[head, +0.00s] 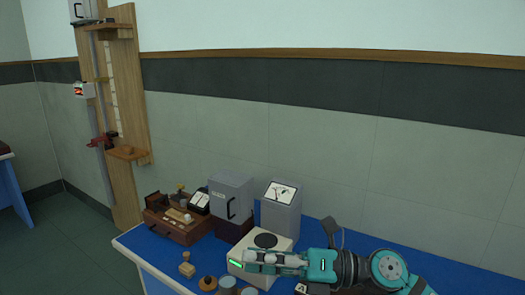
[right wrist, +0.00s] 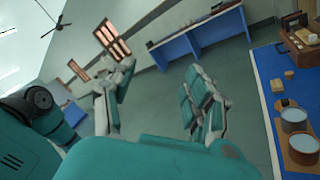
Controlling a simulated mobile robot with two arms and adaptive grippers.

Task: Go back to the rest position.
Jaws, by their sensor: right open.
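My right gripper (head: 262,261) comes in from the right in the head view and points left. In the picture it overlaps the lower part of a white instrument (head: 240,273) with a dark round top and a green display. Whether it touches the instrument cannot be told from this view. In the right wrist view the two fingers of the right gripper (right wrist: 158,82) stand wide apart with nothing between them. Behind them is open floor. My left gripper is not seen.
The blue-topped bench (head: 137,239) carries a brown wooden box (head: 170,230), a grey cabinet (head: 231,196), a grey meter (head: 281,212) and a small wooden block (head: 187,269). Round dishes (right wrist: 303,149) stand near its edge. A tall wooden stand (head: 126,80) is at the wall.

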